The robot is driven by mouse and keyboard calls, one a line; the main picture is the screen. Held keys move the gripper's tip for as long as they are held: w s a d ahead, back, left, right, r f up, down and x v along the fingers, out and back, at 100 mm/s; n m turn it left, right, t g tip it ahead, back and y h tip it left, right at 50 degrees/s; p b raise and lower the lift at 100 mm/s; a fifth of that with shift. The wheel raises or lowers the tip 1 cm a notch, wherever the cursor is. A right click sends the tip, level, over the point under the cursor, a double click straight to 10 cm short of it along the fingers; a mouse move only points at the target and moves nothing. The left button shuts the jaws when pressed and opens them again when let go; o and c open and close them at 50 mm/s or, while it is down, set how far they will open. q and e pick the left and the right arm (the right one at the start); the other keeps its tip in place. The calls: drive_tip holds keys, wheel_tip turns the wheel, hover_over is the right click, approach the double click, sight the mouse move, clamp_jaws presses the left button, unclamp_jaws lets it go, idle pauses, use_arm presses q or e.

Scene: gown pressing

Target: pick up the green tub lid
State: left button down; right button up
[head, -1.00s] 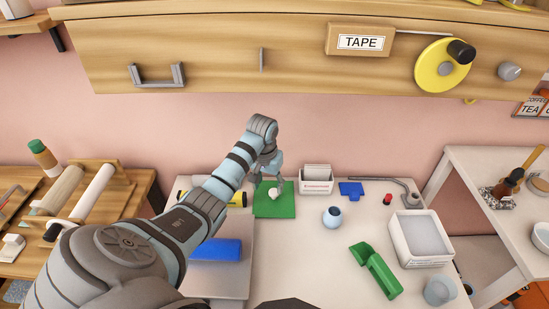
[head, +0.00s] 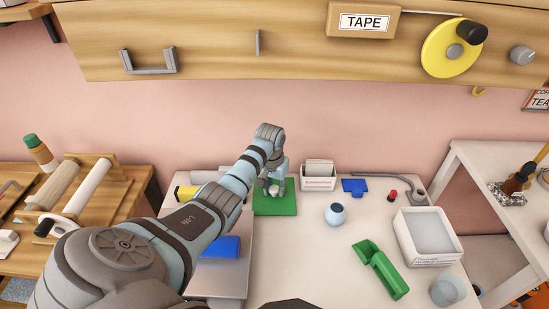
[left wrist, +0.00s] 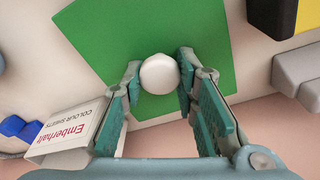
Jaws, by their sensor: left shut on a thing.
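The green tub lid (head: 285,208) is a flat green square with a round white knob, at the back of the white table. In the left wrist view the lid (left wrist: 110,50) fills much of the upper middle, with the white knob (left wrist: 160,74) near its centre. My left gripper (head: 275,188) is over the lid, and its fingers are shut on the knob from both sides. The lid appears to lie on the table; I cannot see any gap beneath it. The fingers hide part of the knob in the head view. My right gripper is not in view.
A white card box (head: 318,177) stands just right of the lid, beside a blue piece (head: 354,186). A small blue-grey pot (head: 335,214), a green scoop (head: 381,270) and a white tub (head: 427,238) are farther right. A blue block (head: 221,247) lies at the left.

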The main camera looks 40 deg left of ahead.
sight(274, 187)
use_arm(q)
drive_tip(key=shift+r, duration=0.35)
wheel_tip(274, 187, up, 19)
drive_tip(key=p, duration=0.6)
drive_tip(key=shift+r, duration=0.15)
drive_tip(key=c, duration=1.9)
unclamp_jaws()
drive_tip(key=shift+c, duration=0.2)
clamp_jaws()
